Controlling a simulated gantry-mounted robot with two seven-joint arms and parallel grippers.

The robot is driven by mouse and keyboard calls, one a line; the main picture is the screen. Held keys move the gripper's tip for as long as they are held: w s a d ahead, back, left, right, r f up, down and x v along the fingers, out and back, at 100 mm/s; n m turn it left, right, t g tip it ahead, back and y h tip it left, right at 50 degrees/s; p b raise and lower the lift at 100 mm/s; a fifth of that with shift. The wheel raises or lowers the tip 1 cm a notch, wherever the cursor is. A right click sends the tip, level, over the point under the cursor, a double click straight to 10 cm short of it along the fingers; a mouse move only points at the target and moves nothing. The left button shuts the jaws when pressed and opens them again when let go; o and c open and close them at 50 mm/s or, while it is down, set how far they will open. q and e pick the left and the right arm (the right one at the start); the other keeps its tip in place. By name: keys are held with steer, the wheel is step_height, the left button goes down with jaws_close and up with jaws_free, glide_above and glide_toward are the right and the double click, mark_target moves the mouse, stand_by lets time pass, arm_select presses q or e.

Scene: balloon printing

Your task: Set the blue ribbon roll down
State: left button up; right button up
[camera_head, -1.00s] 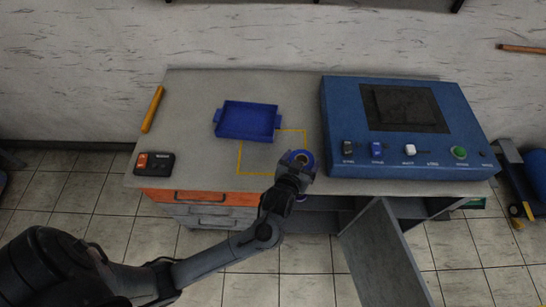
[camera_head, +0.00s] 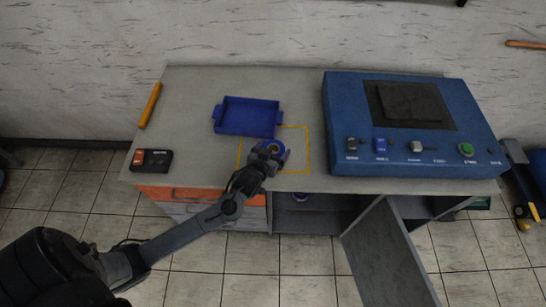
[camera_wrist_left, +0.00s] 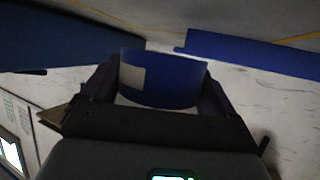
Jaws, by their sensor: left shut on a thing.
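The blue ribbon roll (camera_head: 272,147) is in my left gripper (camera_head: 269,152), over the yellow-outlined square (camera_head: 308,150) on the table. In the left wrist view the roll (camera_wrist_left: 180,80) fills the space between the two dark fingers, with a pale patch on its side. The left gripper is shut on it. I cannot tell whether the roll touches the tabletop. My right gripper is not in view.
A blue tray (camera_head: 247,116) stands just behind the roll. A blue control machine (camera_head: 400,158) is on the right. A black remote (camera_head: 151,161) and an orange stick (camera_head: 150,105) lie on the left. Another purple roll (camera_head: 300,196) sits in the open cabinet below.

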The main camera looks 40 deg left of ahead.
arm_select(q)
steer(key=shift+f+b, duration=0.45)
steer(key=shift+f, duration=1.55)
steer(key=shift+f, duration=0.2)
steer(key=o, duration=0.8)
